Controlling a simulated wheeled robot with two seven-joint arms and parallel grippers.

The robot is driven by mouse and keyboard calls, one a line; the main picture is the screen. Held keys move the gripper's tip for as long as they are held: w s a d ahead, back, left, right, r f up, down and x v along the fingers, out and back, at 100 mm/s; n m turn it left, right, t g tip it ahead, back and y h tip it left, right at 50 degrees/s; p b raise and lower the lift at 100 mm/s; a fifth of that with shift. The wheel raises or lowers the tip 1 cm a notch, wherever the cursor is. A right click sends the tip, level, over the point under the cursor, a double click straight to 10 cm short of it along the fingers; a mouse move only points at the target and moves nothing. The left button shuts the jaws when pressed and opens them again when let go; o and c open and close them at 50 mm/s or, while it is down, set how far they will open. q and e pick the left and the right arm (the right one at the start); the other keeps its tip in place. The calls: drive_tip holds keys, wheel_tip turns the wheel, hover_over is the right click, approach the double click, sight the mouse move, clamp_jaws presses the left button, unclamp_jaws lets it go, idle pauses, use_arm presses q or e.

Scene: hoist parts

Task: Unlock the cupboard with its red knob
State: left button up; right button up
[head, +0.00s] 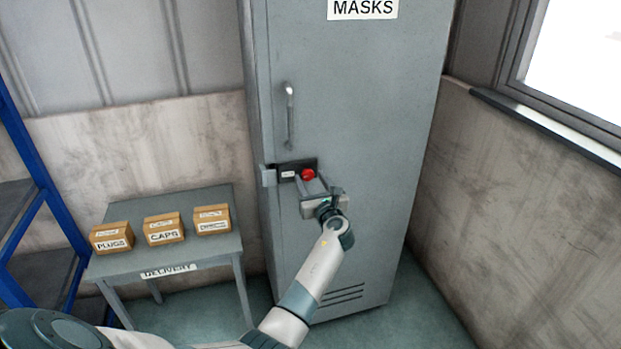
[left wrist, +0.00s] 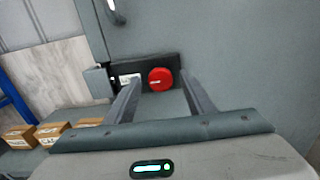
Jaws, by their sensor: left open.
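The grey cupboard (head: 350,110) with a MASKS sign stands upright, its door closed. A round red knob (head: 308,175) sits on a dark lock plate (head: 285,171) on the door, below the handle (head: 290,115). The red knob also shows in the left wrist view (left wrist: 161,79), between and just beyond the fingertips. My left gripper (head: 311,184) is open in front of the knob, its two fingers (left wrist: 161,88) pointing at the plate. Whether the fingers touch the knob, I cannot tell. My right gripper is not in view.
A grey delivery table (head: 208,258) stands left of the cupboard with three small cardboard boxes, one of them marked CAPS (head: 163,228). A blue-framed shelf (head: 40,180) is at the far left. A wall with a window (head: 575,60) is at the right.

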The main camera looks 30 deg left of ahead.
use_arm(q)
drive_tip(key=shift+w+a, duration=0.2)
drive_tip(key=c, duration=1)
